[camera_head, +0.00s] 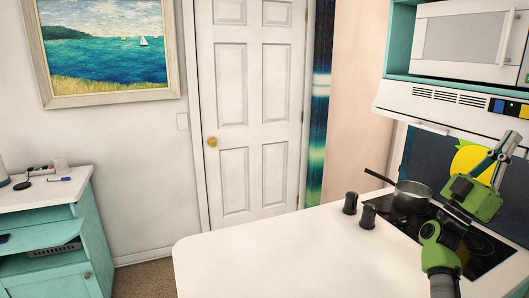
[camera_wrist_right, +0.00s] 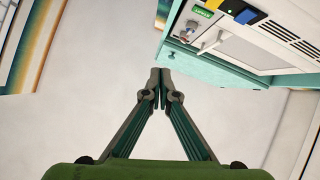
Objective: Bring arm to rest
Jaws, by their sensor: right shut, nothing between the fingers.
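My right arm comes in at the lower right of the head view, with green and dark links. My right gripper (camera_head: 513,142) is raised above the stove, its fingers pointing up and to the right. In the right wrist view the fingertips (camera_wrist_right: 161,80) meet, and nothing shows between them. My left gripper is not in view.
A saucepan (camera_head: 411,198) stands on the black cooktop (camera_head: 482,254), close to my right arm. Two dark shakers (camera_head: 367,216) stand on the white counter (camera_head: 290,258), whose front is bare. The range hood (camera_head: 440,100) and microwave (camera_head: 462,40) are above. A door (camera_head: 247,110) is behind.

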